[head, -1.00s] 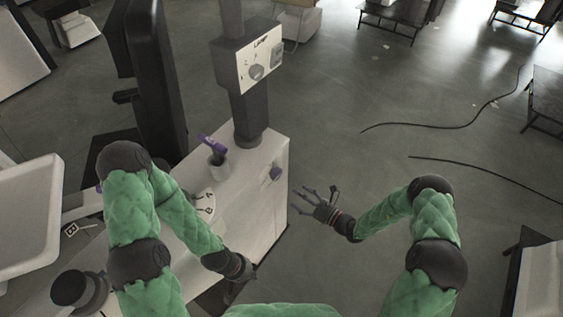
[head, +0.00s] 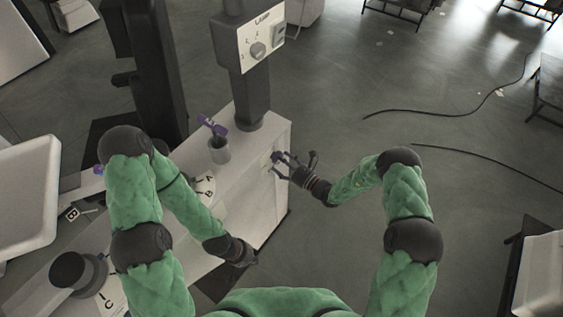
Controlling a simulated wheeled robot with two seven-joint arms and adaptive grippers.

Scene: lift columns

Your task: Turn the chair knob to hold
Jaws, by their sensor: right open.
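A white control box (head: 250,45) on a dark column carries a short label, too small to read surely, and a round grey dial knob (head: 258,50) with small marks around it. A small knob (head: 276,157) sits on the right side of the white cabinet, partly behind my fingers. I cannot tell which one is the chair knob. My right gripper (head: 286,163) is open, with spread fingers at the side knob; contact is unclear. My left gripper (head: 246,261) hangs low by the cabinet's front edge, its fingers mostly hidden.
The white cabinet (head: 240,185) bears a grey cup (head: 219,151) holding a purple-topped item and a lettered dial plate (head: 203,190). A dark round knob (head: 72,270) is at lower left. Black cables (head: 460,110) lie on the open floor at right.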

